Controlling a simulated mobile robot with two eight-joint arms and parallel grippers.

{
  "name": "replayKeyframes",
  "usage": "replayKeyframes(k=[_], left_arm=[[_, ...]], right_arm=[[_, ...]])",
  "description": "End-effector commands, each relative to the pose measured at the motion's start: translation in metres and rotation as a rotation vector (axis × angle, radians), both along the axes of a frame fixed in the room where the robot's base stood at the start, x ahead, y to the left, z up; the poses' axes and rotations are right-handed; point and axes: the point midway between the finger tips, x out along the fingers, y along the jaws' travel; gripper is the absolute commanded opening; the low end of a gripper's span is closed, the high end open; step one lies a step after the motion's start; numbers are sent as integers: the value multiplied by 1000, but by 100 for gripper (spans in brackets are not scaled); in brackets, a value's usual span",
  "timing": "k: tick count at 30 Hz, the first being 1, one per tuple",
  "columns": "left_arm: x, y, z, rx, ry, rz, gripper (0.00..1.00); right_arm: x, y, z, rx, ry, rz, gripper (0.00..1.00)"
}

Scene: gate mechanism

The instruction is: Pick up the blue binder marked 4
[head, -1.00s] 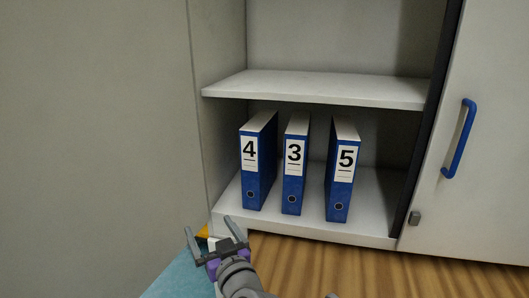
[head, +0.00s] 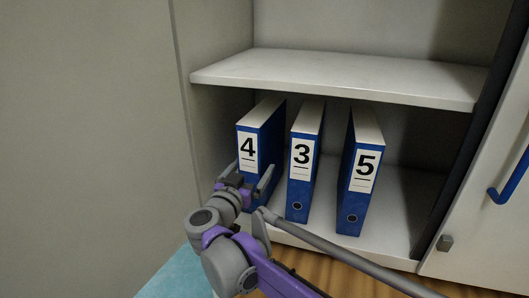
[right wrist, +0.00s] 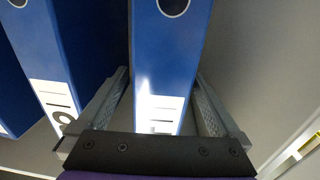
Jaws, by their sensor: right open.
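The blue binder marked 4 (head: 247,133) stands upright at the left end of a row on the lower cabinet shelf, with a white label on its spine. My right gripper (head: 247,173) is in front of its spine, open, with one finger on each side of the binder. In the right wrist view, the blue binder (right wrist: 166,62) lies between the two spread fingers (right wrist: 166,98). The gripper hides the lower part of the spine in the head view. My left gripper is not in view.
The blue binders marked 3 (head: 299,188) and 5 (head: 354,197) stand to the right. An upper shelf (head: 340,75) is above them. The cabinet's side wall (head: 222,115) is close on the left. A door with a blue handle (head: 507,182) is at the right.

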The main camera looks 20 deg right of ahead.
Motion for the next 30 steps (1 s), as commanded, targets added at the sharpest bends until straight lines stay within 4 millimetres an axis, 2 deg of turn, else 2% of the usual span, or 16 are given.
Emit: replayKeyframes(k=[7, 15, 23, 30], left_arm=[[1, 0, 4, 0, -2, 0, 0], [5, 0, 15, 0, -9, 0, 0], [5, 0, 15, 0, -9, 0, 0], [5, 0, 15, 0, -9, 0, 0]], right_arm=[[13, -10, 0, -1, -1, 0, 100], [45, -31, -2, -1, -2, 0, 100], [48, -33, -4, -1, -1, 2, 100], [48, -33, -4, -1, -1, 2, 57]])
